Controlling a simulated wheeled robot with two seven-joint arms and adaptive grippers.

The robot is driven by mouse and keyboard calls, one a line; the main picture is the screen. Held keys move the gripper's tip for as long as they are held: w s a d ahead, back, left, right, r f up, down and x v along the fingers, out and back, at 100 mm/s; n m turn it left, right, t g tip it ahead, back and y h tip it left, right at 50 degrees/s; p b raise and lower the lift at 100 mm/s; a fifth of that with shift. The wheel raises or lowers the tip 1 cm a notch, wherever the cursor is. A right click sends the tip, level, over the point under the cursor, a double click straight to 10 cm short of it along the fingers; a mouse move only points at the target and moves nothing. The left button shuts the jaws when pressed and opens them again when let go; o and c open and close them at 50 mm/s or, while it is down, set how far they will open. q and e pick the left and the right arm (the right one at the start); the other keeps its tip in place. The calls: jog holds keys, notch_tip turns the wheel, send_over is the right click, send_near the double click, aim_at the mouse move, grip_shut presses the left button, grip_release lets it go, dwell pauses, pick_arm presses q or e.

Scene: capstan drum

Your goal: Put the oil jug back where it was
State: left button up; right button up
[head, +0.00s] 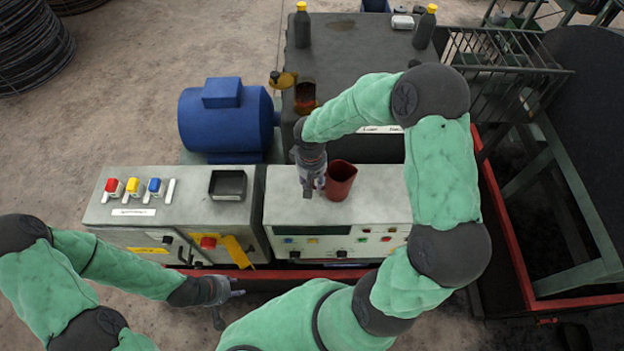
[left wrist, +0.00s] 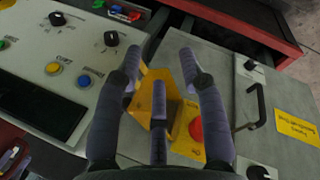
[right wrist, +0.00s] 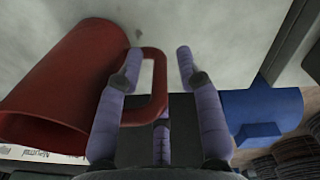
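The red oil jug (head: 341,180) stands on the pale top of the control cabinet (head: 385,200). In the right wrist view the jug (right wrist: 70,85) is at the left, with its looped handle (right wrist: 158,85) toward my fingers. My right gripper (head: 312,190) is just left of the jug in the head view. In the right wrist view its fingers (right wrist: 160,65) are apart, with the handle's outer bar between them and a gap to the right finger. My left gripper (head: 228,303) is low at the cabinet front. In its wrist view the fingers (left wrist: 162,75) are open and empty.
A blue motor (head: 226,120) stands behind the cabinets. The dark bench (head: 365,60) at the back carries black bottles with yellow caps (head: 425,27), a dark reddish patch (head: 342,25) and a small amber-coloured vessel (head: 306,97). A wire rack (head: 500,55) is at right.

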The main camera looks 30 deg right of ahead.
jog(key=shift+r, duration=0.25)
notch_tip(320, 180, up, 12)
jog(key=shift+a+f+b, duration=0.1)
jog(key=shift+a+b, duration=0.05)
jog(key=shift+b, duration=0.5)
dwell(0.7)
